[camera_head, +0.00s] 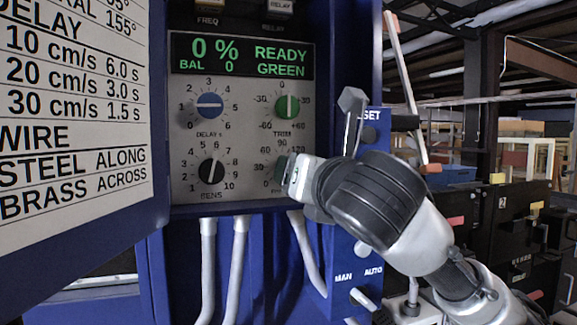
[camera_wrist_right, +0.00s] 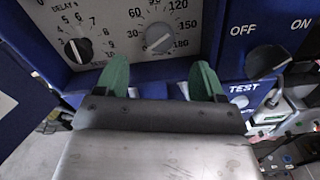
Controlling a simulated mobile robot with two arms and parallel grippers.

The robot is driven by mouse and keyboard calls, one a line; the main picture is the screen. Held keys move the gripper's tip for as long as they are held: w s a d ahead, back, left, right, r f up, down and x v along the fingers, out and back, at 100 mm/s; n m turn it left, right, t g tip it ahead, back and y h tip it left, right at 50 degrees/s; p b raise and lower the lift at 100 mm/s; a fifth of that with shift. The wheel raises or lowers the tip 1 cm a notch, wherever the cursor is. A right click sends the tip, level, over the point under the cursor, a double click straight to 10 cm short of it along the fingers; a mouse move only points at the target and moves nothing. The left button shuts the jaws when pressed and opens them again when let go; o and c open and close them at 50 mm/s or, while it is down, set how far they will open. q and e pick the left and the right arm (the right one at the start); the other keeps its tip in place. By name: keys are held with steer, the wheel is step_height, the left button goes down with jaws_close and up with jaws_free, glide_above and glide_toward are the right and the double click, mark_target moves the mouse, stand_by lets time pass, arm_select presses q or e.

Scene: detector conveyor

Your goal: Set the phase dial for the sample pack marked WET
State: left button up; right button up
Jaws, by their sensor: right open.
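The grey phase dial (camera_wrist_right: 158,38) shows in the right wrist view, on a scale with 60, 120, 150 and 180 readable. I cannot read its pointer. In the head view my gripper covers most of it. My right gripper (camera_head: 287,175) reaches the lower right of the panel from the right. In its wrist view the green fingers (camera_wrist_right: 160,66) are open, one either side of the dial's line, just below it, with nothing between them. Whether they touch the panel is unclear. No sample pack marked WET shows. My left gripper is out of view.
The panel has a blue delay dial (camera_head: 210,106), a green trim dial (camera_head: 288,107) and a black sensitivity dial (camera_head: 211,171). The display (camera_head: 241,56) reads 0 %, BAL 0, READY GREEN. A printed chart (camera_head: 75,100) on the left is partly cut off; one line ends in 155°.

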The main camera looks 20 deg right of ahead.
steer(key=w+p, duration=0.2)
steer(key=w, duration=0.6)
steer(key=shift+w+a, duration=0.15)
steer(key=shift+w, duration=0.2)
steer(key=c, duration=0.9)
